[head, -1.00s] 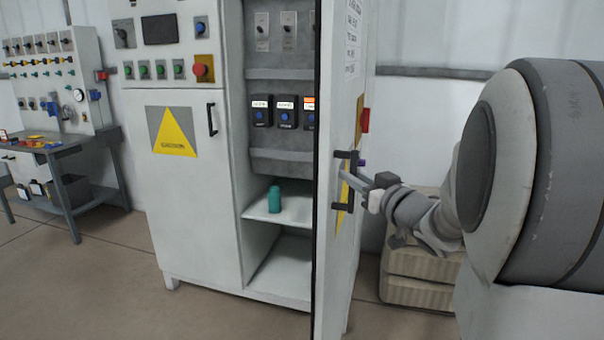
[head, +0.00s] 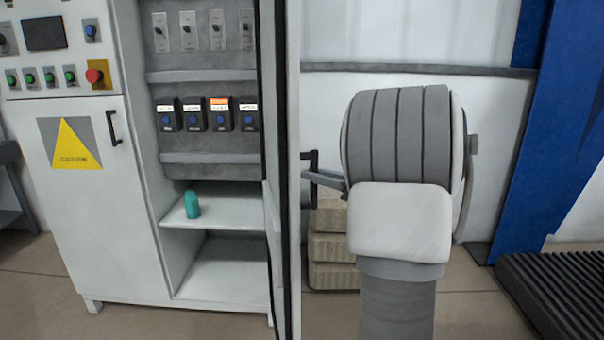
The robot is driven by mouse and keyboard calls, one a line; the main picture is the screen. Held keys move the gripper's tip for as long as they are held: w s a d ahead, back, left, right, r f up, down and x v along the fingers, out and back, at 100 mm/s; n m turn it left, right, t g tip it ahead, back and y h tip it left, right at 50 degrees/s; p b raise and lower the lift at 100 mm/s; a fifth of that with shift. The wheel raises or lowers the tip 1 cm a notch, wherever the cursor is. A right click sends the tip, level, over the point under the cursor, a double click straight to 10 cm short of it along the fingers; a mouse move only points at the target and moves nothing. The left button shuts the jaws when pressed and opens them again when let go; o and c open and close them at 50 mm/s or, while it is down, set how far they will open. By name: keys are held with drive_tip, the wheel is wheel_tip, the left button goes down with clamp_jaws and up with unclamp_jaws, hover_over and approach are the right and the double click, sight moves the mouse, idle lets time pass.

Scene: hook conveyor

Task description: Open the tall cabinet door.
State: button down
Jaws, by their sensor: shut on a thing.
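The tall cabinet door (head: 294,120) stands open, seen nearly edge-on in the head view, to the right of the cabinet's open bay. Its dark handle (head: 313,160) sticks out on the door's right side. My gripper (head: 310,176) is shut on this handle; my arm hides most of the gripper. The cabinet (head: 135,190) shows its inside, with switches, blue-knobbed units and shelves. A teal bottle-like object (head: 192,205) stands on the middle shelf.
Stacked beige crates (head: 333,245) stand behind my arm. A blue post (head: 555,110) and a dark ribbed conveyor (head: 565,290) are at the right. A closed lower door with a yellow caution sign (head: 72,145) is at the left. Floor shows in front.

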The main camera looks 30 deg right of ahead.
drive_tip(key=shift+s+d+n+y, duration=0.2)
drive_tip(key=shift+d+n+y, duration=0.2)
drive_tip(key=shift+d, duration=1)
drive_tip(key=c, duration=0.8)
unclamp_jaws()
drive_tip(key=shift+w+g, duration=0.15)
drive_tip(key=shift+g, duration=0.15)
drive_tip(key=shift+c, duration=0.2)
drive_tip(key=p+v, duration=0.1)
drive_tip(key=v, duration=1.6)
drive_tip(key=shift+s+d+f, duration=0.2)
drive_tip(key=shift+f, duration=0.05)
